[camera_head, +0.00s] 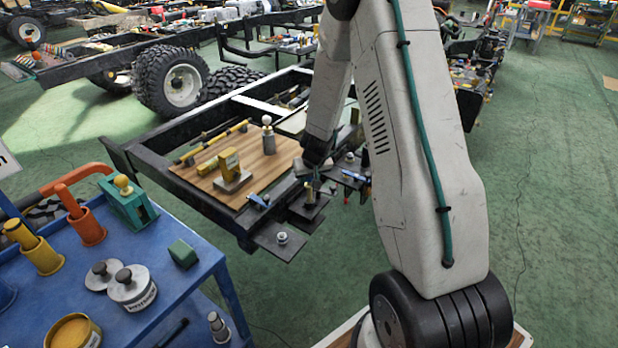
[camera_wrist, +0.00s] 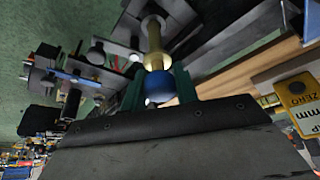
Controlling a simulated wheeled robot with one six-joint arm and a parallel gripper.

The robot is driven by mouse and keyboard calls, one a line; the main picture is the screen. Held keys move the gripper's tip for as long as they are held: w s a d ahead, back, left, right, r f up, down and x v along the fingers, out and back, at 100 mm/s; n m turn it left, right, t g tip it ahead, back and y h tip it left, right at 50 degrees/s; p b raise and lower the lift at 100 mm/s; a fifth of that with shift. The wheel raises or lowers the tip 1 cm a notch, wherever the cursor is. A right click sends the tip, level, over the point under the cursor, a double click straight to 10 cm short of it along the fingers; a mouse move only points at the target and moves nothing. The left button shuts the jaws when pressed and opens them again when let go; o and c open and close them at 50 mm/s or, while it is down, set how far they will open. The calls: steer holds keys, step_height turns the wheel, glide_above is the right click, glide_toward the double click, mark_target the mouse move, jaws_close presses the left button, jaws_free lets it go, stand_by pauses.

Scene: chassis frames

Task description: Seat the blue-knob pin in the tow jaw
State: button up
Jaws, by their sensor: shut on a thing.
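The pin shows in the wrist view with a round blue knob (camera_wrist: 159,88) and a brass shaft (camera_wrist: 154,45). My gripper (camera_wrist: 160,84) is shut on the knob, with one green-padded finger on each side. The shaft points away from the wrist toward a grey metal bracket (camera_wrist: 178,12), which looks like the tow jaw. I cannot tell whether the shaft's tip is in a hole or just above it. In the head view my gripper (camera_head: 318,168) is low over the dark brackets (camera_head: 307,207) at the frame's near end; my arm partly hides this spot.
A wooden board (camera_head: 272,160) on the black chassis frame (camera_head: 205,195) carries a yellow gauge block (camera_head: 230,165) and a white-knobbed post (camera_head: 268,138). A bracket plate (camera_head: 268,240) with a bolt juts out nearby. A blue cart (camera_head: 185,283) with several parts stands at left. Green floor is free at right.

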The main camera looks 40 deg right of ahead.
stand_by(0.4)
steer(key=o, duration=1)
steer(key=shift+o, duration=0.2)
steer(key=shift+r, duration=1.5)
steer(key=shift+r, duration=0.15)
steer(key=shift+r, duration=2.35)
